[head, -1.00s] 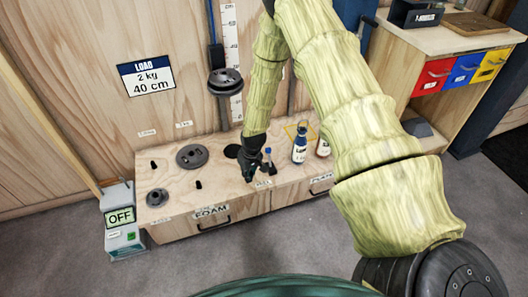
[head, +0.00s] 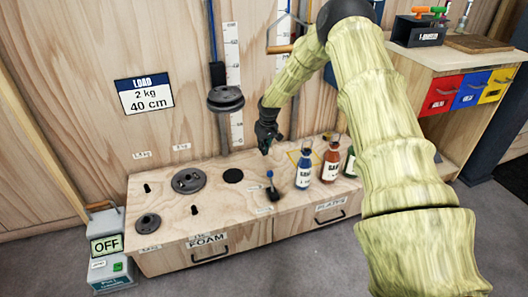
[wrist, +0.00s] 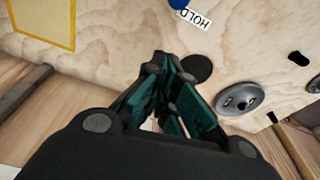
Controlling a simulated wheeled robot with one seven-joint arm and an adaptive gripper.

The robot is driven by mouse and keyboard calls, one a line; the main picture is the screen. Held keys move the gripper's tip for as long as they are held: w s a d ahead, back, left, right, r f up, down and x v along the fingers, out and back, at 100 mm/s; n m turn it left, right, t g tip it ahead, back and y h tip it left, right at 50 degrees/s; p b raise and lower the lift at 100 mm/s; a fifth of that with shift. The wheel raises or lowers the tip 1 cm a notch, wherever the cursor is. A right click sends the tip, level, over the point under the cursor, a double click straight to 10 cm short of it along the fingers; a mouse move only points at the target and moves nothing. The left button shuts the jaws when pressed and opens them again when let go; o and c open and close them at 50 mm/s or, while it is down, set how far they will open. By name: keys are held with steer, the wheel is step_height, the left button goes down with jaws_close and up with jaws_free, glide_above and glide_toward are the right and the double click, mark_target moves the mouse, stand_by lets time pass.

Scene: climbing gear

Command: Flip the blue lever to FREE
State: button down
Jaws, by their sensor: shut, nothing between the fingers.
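The blue-topped lever (head: 271,187) stands on the wooden bench top, its blue knob up and its shaft roughly upright with a slight lean. In the wrist view only the blue knob (wrist: 178,4) shows at the top edge, beside a label reading HOLD. The label in front of the lever is too small to read in the head view. My gripper (head: 265,151) is shut and empty, behind and above the lever, apart from it. In the wrist view my gripper (wrist: 165,62) points down at the bench near a dark round disc.
Blue, red and green bottles (head: 304,172) stand right of the lever. Grey weight plates (head: 189,180) lie left. A plate stack (head: 225,98) hangs at the wall by the scale. A box reading OFF (head: 106,246) stands on the floor at left.

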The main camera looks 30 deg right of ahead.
step_height(320, 180, down, 8)
steer(key=s+b, duration=0.2)
steer(key=b, duration=0.1)
steer(key=shift+s+a+r, duration=0.2)
steer(key=shift+s+r, duration=0.05)
stand_by(0.4)
steer(key=shift+a, duration=0.2)
